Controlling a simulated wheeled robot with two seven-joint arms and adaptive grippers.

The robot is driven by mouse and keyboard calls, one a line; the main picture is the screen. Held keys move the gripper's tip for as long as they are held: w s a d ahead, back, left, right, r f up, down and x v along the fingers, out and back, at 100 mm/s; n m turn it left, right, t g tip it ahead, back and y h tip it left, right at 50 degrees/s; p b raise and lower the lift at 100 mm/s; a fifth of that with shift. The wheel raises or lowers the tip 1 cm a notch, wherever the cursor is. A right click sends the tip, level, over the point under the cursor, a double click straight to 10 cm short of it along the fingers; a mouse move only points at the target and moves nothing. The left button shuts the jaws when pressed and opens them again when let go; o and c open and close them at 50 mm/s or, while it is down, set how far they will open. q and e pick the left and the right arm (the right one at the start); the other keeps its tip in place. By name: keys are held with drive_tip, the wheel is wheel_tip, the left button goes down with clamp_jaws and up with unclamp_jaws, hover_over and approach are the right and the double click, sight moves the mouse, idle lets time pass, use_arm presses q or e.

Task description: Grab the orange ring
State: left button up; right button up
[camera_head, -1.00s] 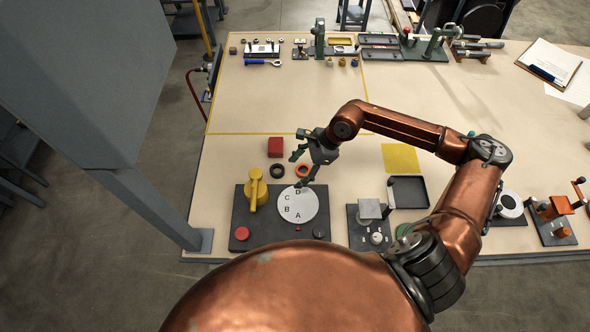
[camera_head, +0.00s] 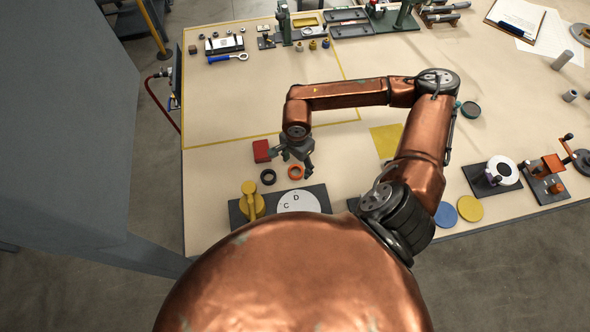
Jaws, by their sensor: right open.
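The orange ring (camera_head: 296,172) lies flat on the table, just behind the lettered white dial. My right gripper (camera_head: 292,163) is open and points down at the table, close behind and above the ring. It holds nothing. I cannot tell whether a finger touches the ring. My left gripper is not in view.
A black ring (camera_head: 268,177) lies just left of the orange ring. A red block (camera_head: 261,151) stands behind it. The panel with the yellow handle (camera_head: 251,202) and white dial (camera_head: 298,203) is in front. A yellow square (camera_head: 386,140) lies to the right.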

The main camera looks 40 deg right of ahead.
sight(296, 173)
drive_tip(key=f, duration=0.1)
drive_tip(key=w+f, duration=0.1)
drive_tip(key=f, duration=0.1)
drive_tip(key=shift+d, duration=0.1)
wheel_tip(296, 173, down, 2)
drive_tip(key=shift+s+d+f, duration=0.1)
drive_tip(key=shift+f, duration=0.05)
drive_tip(key=shift+c, duration=0.2)
drive_tip(key=c, duration=1.4)
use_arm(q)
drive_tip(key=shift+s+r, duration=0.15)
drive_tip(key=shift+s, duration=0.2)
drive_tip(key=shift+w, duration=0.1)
